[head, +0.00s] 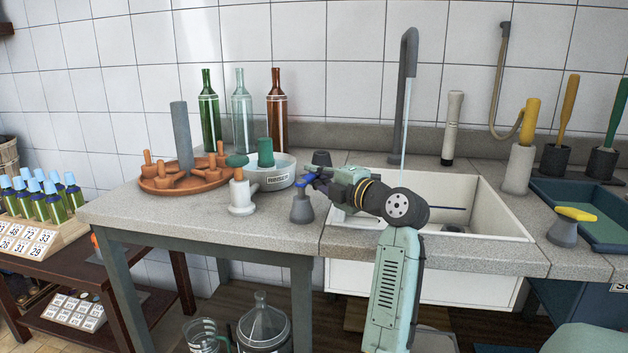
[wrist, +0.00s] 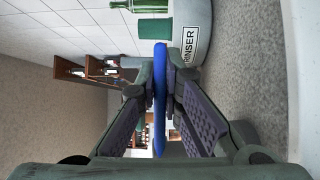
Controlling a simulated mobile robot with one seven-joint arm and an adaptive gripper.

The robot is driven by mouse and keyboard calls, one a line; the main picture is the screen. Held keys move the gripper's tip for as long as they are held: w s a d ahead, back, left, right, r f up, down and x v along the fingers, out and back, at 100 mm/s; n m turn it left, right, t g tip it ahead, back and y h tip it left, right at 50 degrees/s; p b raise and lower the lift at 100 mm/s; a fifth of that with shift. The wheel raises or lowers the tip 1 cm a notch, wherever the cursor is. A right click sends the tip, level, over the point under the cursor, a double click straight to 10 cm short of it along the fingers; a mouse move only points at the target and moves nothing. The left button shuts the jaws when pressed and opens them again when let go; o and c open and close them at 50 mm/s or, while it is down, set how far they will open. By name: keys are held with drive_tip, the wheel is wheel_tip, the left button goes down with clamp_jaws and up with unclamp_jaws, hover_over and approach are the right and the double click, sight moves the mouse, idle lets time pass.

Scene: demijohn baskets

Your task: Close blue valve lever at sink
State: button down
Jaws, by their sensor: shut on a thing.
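The blue valve lever (wrist: 160,105) runs between my fingertips in the wrist view, a smooth blue bar seen lengthwise. My gripper (wrist: 160,88) is shut on it, with a dark ridged finger on each side. In the head view my gripper (head: 316,176) reaches in from the right over the left rim of the white sink (head: 480,252). The lever sits on a grey conical valve body (head: 302,210) on the counter, left of the sink; my fingers partly hide the lever. Water runs from the tall grey faucet (head: 409,60) into the sink.
A second valve with a yellow lever (head: 576,214) stands right of the sink. A bowl labelled RINSER (head: 277,180) and a white stand with a green top (head: 241,195) are close left of my gripper. Three bottles (head: 241,110) stand behind. The front counter is clear.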

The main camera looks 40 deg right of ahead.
drive_tip(key=shift+r, duration=0.1)
drive_tip(key=c, duration=1.7)
unclamp_jaws()
drive_tip(key=shift+s, duration=0.1)
drive_tip(key=s, duration=1.1)
drive_tip(key=shift+s+a, duration=0.35)
drive_tip(key=shift+c, duration=0.4)
